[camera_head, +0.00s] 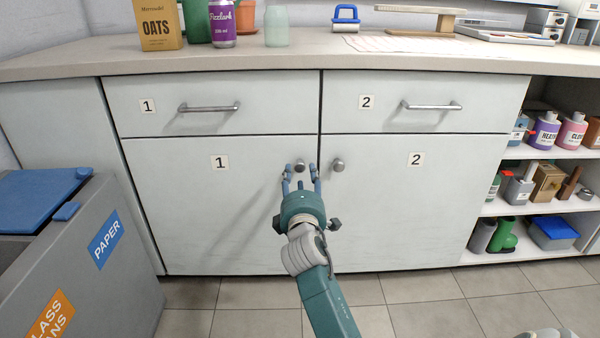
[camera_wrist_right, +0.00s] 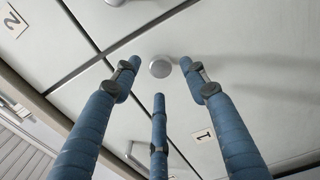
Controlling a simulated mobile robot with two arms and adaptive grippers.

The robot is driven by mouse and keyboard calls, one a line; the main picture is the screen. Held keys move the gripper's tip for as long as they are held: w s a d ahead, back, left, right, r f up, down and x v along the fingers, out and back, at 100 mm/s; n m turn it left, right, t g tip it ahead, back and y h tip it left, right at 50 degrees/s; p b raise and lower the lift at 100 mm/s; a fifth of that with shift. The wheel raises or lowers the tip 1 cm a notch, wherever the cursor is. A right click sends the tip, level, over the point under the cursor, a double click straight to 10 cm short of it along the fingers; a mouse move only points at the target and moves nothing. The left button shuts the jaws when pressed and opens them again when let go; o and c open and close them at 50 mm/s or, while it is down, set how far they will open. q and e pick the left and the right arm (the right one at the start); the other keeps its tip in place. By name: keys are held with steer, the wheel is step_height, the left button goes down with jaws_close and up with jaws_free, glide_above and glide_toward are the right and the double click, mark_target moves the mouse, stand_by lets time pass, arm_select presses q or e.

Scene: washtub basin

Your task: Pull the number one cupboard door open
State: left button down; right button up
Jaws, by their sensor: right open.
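The number one cupboard door (camera_head: 210,215) is the lower left door, with a "1" label (camera_head: 220,162) on it. It looks shut, flush with its surroundings. Its round metal knob (camera_head: 300,165) is near the door's right edge. My right gripper (camera_head: 300,174) is open in front of this knob, its fingers on either side of it. In the right wrist view the knob (camera_wrist_right: 160,67) shows between the spread blue fingertips; I cannot tell whether any finger touches it. My left gripper is not in view.
The number two door (camera_head: 415,215) has its own knob (camera_head: 337,165) close to the right. Drawers with bar handles (camera_head: 209,107) are above. A grey recycling bin (camera_head: 95,265) stands at the left. Open shelves (camera_head: 545,208) are at the right. Some tiled floor (camera_head: 400,288) is clear.

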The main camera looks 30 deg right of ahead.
mark_target(300, 168)
steer(key=b+x, duration=0.1)
steer(key=x, duration=0.4)
steer(key=shift+w+f, duration=0.1)
steer(key=shift+w, duration=0.05)
jaws_close()
